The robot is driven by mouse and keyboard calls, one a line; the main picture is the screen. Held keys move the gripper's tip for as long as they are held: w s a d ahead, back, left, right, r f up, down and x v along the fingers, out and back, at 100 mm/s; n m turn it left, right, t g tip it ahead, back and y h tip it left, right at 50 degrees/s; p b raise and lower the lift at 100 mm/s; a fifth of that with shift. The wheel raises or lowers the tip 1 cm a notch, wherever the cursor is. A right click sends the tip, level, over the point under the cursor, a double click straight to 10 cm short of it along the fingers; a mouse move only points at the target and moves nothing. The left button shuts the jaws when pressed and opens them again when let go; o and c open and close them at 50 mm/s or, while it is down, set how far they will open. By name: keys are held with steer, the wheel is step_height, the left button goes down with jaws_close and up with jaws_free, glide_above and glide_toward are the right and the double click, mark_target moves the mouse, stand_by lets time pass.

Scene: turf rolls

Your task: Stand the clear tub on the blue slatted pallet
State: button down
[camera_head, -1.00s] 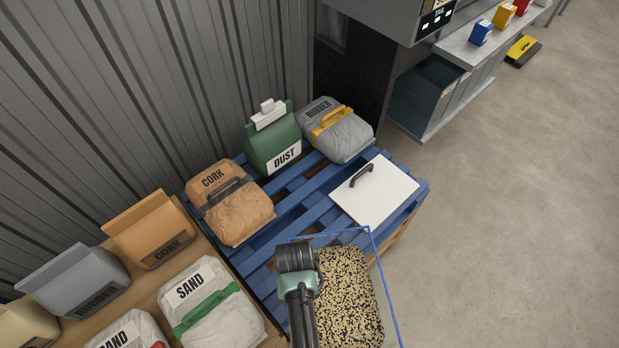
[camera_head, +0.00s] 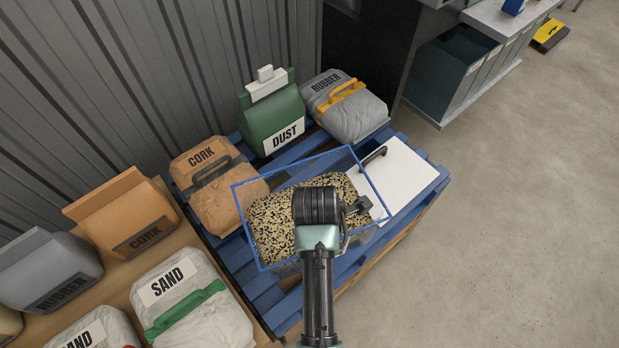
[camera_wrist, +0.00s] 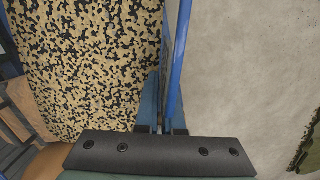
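The clear tub (camera_head: 290,167) has a blue rim and holds black-and-tan speckled granules. In the head view it is over the middle of the blue slatted pallet (camera_head: 285,312), between the CORK sack and the white lid-like panel. I cannot tell whether its base touches the slats. My gripper (camera_head: 358,207) is at the tub's right side, shut on its wall. In the wrist view the fingers (camera_wrist: 162,128) straddle the tub's blue-edged wall (camera_wrist: 180,50), with granules to the left. My arm hides part of the tub's front.
On the pallet stand a brown CORK sack (camera_head: 215,185), a green DUST bag (camera_head: 270,115), a grey RUBBER sack (camera_head: 350,110) and a white panel (camera_head: 405,175) with a black handle. A wooden surface (camera_head: 125,268) with several sacks adjoins at left.

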steer(key=n, duration=0.2)
steer(key=n+b, duration=0.1)
steer(key=shift+w+d+f, duration=0.1)
steer(key=shift+w+d, duration=0.15)
steer(key=shift+d, duration=0.1)
steer(key=shift+f, duration=0.2)
step_height(320, 180, down, 10)
steer(key=b, duration=0.3)
steer(key=shift+r, duration=0.25)
steer(key=c, duration=1)
jaws_free()
steer(key=shift+f, duration=0.15)
steer(key=shift+c, duration=0.2)
step_height(320, 180, up, 12)
steer(key=a+p, duration=0.1)
steer(key=p, duration=0.2)
steer(key=shift+s, duration=0.45)
